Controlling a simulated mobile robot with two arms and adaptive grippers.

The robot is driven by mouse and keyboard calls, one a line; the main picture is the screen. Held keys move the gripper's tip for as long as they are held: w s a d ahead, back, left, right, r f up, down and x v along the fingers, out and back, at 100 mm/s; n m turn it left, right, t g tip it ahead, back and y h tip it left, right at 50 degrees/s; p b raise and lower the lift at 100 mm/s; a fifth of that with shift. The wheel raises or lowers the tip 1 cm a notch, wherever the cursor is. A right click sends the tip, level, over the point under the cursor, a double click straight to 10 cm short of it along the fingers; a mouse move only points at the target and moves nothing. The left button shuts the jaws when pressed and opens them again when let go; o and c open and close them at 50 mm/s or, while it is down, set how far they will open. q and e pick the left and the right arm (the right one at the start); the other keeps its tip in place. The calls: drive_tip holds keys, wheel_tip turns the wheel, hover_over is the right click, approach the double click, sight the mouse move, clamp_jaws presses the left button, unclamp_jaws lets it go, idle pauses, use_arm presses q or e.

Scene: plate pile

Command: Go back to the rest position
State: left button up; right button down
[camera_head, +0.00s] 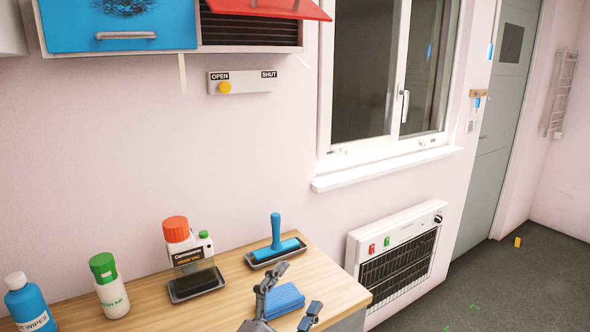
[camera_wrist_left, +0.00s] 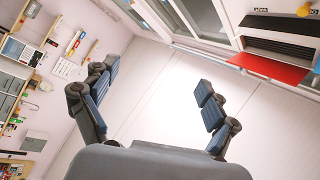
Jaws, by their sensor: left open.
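My left gripper (camera_head: 290,291) shows at the bottom of the head view, in front of the wooden counter. Its fingers are spread apart. In the left wrist view the gripper (camera_wrist_left: 163,97) is open and empty, with only the pale wall and ceiling area between its fingers. My right gripper is in neither view.
The wooden counter (camera_head: 150,318) holds a wipes bottle (camera_head: 30,306), a green-capped bottle (camera_head: 109,287), an orange-capped bottle (camera_head: 184,245) and a blue roller (camera_head: 276,243) on a tray. A red flap (camera_head: 270,9) stands open above. A heater (camera_head: 396,252) is right of the counter.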

use_arm(q)
drive_tip(key=s+a+f+n+g+y, duration=0.35)
drive_tip(key=a+f+n+y, duration=0.2)
drive_tip(key=a+f, duration=0.35)
drive_tip(key=s+a+f+n+g+y, duration=0.3)
drive_tip(key=s+a+f+n+y, duration=0.25)
drive_tip(key=f, duration=0.45)
drive_tip(key=s+a+f+n+g, duration=0.2)
drive_tip(key=s+f+g, duration=0.15)
drive_tip(key=s, duration=0.25)
drive_tip(key=s+a+f+n+g, duration=0.2)
drive_tip(key=s+f, duration=0.2)
drive_tip(key=s, duration=0.2)
drive_tip(key=s+a+f+n+g, duration=0.1)
drive_tip(key=s+a+f+g, duration=0.2)
drive_tip(key=s, duration=0.3)
wheel_tip(320, 180, down, 25)
drive_tip(key=s+a+f+g, duration=0.2)
drive_tip(key=s+f, duration=1.5)
drive_tip(key=shift+s+a+f+y, duration=0.15)
drive_tip(key=shift+s+y, duration=0.15)
drive_tip(key=shift+s, duration=0.05)
